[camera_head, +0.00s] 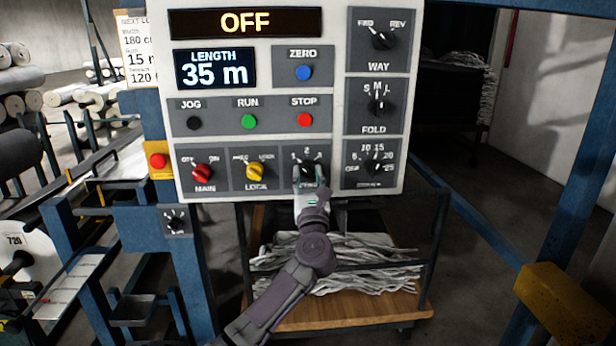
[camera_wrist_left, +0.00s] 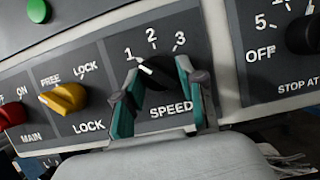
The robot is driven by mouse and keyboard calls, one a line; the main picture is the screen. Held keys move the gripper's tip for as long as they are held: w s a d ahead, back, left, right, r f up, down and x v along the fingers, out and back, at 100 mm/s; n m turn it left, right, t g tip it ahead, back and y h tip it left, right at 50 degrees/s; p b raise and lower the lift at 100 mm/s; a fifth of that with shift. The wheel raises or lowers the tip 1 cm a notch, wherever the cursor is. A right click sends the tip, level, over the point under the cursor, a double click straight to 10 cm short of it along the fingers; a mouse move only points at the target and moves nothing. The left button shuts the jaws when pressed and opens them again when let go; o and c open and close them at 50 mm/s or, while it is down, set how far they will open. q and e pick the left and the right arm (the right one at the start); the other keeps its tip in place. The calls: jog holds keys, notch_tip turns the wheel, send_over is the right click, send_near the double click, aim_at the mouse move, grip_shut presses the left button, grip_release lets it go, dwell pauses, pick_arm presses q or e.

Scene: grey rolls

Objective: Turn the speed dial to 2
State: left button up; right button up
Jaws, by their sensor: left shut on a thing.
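The speed dial (camera_wrist_left: 158,72) is a black knob on a grey plate labelled SPEED, with the marks 1, 2 and 3 above it. In the left wrist view its white pointer line points up and left, toward the 1. In the head view the dial (camera_head: 307,172) is partly hidden by my gripper. My left gripper (camera_head: 311,182) reaches up to it from below. Its green-lined fingers (camera_wrist_left: 158,95) stand on both sides of the knob and are shut on it. My right gripper is not in view.
The white control panel (camera_head: 338,100) shows OFF and a length of 35 m. The yellow lock knob (camera_head: 256,171) is just left of the speed dial, and the stop-at dial (camera_head: 376,166) is to its right. A cart (camera_head: 340,312) with grey strips stands below.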

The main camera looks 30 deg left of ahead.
pick_arm(q)
jog(key=shift+r+m+h+p, duration=0.15)
jog(key=shift+m+h+p, duration=0.25)
jog(key=shift+m+p, duration=0.4)
jog(key=shift+c, duration=0.3)
jog(key=m+h+p, duration=0.2)
jog(key=m+p, duration=0.2)
jog(key=p, duration=0.1)
jog(key=m+t+h+p, duration=0.1)
jog(key=m+h+p, duration=0.1)
jog(key=m+p, duration=0.3)
jog(key=shift+s+a+r+t+p, duration=0.15)
jog(key=shift+a+t+p, duration=0.05)
jog(key=shift+t+p, duration=0.15)
jog(key=shift+f+m+h+p, duration=0.25)
jog(key=shift+m+h+p, duration=0.35)
jog(key=shift+m+p, duration=0.5)
jog(key=o, duration=1.1)
jog(key=shift+o, duration=0.2)
jog(key=shift+s, duration=0.15)
jog(key=v, duration=1.1)
jog(key=shift+s, duration=0.4)
jog(key=shift+d+f, duration=0.1)
